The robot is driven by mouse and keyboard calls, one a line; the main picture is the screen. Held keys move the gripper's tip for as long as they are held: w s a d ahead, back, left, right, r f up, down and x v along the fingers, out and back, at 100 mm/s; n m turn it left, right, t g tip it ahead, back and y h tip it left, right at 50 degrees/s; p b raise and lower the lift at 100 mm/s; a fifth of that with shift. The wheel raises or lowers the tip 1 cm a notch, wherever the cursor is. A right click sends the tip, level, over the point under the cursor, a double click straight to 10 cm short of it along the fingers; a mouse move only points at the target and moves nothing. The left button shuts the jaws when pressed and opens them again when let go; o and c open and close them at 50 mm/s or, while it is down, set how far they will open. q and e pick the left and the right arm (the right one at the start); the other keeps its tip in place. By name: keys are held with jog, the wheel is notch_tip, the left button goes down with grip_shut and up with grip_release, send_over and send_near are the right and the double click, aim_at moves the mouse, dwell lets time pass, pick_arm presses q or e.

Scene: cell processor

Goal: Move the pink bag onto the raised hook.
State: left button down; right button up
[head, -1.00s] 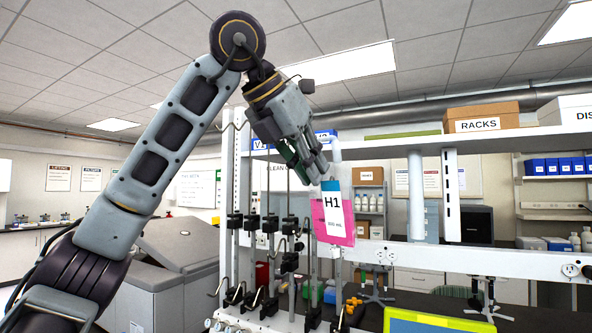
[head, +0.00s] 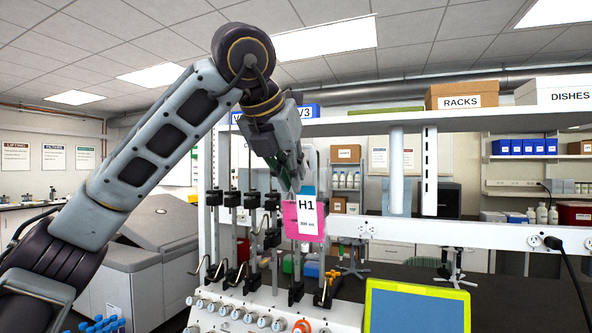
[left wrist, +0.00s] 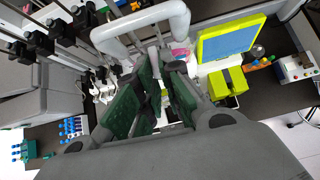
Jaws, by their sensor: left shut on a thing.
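The pink bag (head: 305,226), with a white label reading H1 and a blue top, hangs upright below my left gripper (head: 299,186) in the head view. My left gripper is shut on the bag's top. In the left wrist view the green-padded fingers of my left gripper (left wrist: 158,88) point away from the camera, and a bit of pink (left wrist: 181,50) shows beyond them. Several vertical rods with black clamps (head: 232,199) and hooks stand just left of the bag. I cannot tell which hook is the raised one. My right gripper is not in view.
A white machine (head: 232,308) with a row of knobs stands under the rods. A yellow-framed screen (head: 417,308) is at the lower right. A white shelf (head: 470,121) with a RACKS box (head: 462,95) runs above. A white rail (head: 460,236) crosses behind the bag.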

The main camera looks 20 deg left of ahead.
pick_arm(q)
jog(key=shift+a, duration=0.15)
jog(key=shift+w, duration=0.1)
dwell(0.4)
jog(key=shift+w+p, duration=0.5)
jog(key=shift+w, duration=0.5)
jog(key=shift+w+p, duration=0.5)
jog(key=shift+w, duration=0.6)
jog(key=shift+w+d+f+p, duration=0.15)
jog(key=shift+w+p, duration=0.2)
jog(key=shift+w, duration=0.45)
jog(key=shift+w+d+f+p, duration=0.1)
jog(key=shift+w+p, duration=0.2)
jog(key=shift+w, duration=0.45)
jog(key=shift+b+x, duration=0.55)
jog(key=shift+x, duration=0.8)
jog(key=shift+f, duration=0.2)
